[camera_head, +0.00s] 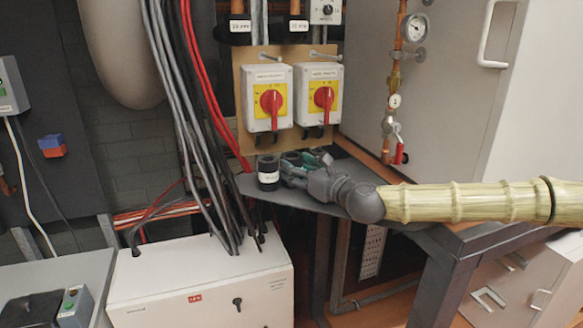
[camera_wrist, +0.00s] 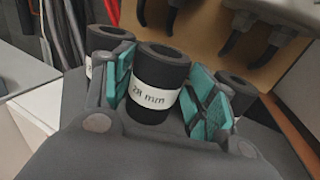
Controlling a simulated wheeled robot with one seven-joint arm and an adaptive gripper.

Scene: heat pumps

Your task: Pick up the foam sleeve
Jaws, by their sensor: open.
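A black foam sleeve (camera_wrist: 158,75) with a white "28 mm" label stands upright in the wrist view, its hollow top facing up. My gripper (camera_wrist: 164,92) is open, with one teal-padded finger on each side of this sleeve. Gaps seem to show between pads and sleeve, though contact low down is hard to tell. A second labelled sleeve (camera_wrist: 104,42) is partly hidden behind the left finger, and a third dark sleeve (camera_wrist: 237,88) is partly hidden behind the right finger. In the head view my gripper (camera_head: 298,172) is over the grey shelf, and a labelled black sleeve (camera_head: 268,174) stands just left of it.
The sleeves stand on a grey corner shelf (camera_head: 322,203). Two red-handled switch boxes (camera_head: 267,98) (camera_head: 318,95) hang on a board close behind. Black and red cables (camera_head: 200,130) run down at the left. A white box (camera_head: 200,285) stands below. A gauge pipe (camera_head: 395,80) rises at the right.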

